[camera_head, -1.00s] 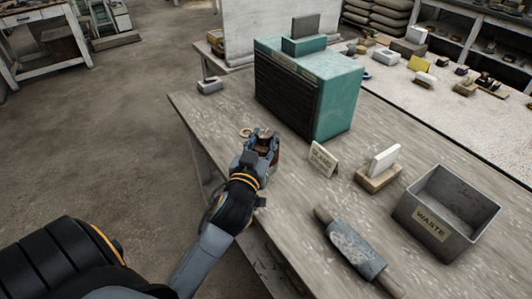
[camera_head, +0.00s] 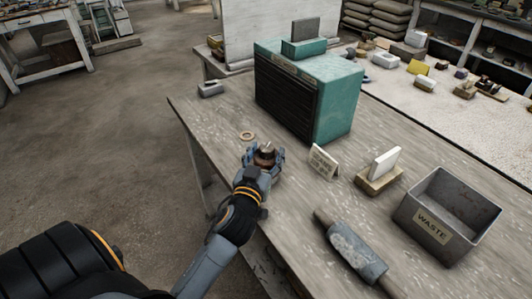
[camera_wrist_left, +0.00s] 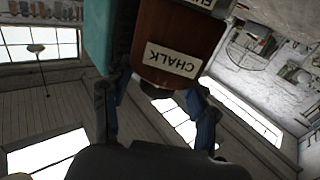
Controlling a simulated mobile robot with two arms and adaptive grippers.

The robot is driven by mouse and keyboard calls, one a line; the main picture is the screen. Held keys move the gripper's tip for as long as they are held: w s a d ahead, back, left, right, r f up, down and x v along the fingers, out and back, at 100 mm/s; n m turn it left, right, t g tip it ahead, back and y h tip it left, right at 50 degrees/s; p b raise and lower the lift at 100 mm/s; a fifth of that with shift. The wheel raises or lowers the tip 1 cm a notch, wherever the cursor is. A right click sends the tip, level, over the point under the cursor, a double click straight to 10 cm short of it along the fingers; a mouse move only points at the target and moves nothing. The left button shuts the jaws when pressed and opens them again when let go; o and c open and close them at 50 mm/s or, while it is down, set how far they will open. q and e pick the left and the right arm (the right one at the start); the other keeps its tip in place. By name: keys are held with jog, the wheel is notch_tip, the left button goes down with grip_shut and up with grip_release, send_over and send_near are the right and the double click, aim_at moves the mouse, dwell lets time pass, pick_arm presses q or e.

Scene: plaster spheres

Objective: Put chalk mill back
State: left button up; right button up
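The mill's base is hidden behind the gripper. My right gripper is not in view.
A pale ring (camera_head: 246,135) lies just behind the mill. A teal cabinet (camera_head: 340,100) stands behind. To the right are a small sign card (camera_head: 323,162), a white block on a wooden stand (camera_head: 380,172), a grey roller (camera_head: 355,250) and a WASTE bin (camera_head: 475,215).

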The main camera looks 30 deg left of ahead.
pick_arm(q)
jog(key=shift+r, duration=0.2)
jog(key=b+v, duration=0.2)
jog(key=v, duration=1)
jog(key=shift+b, duration=0.3)
jog(key=shift+f, duration=0.15)
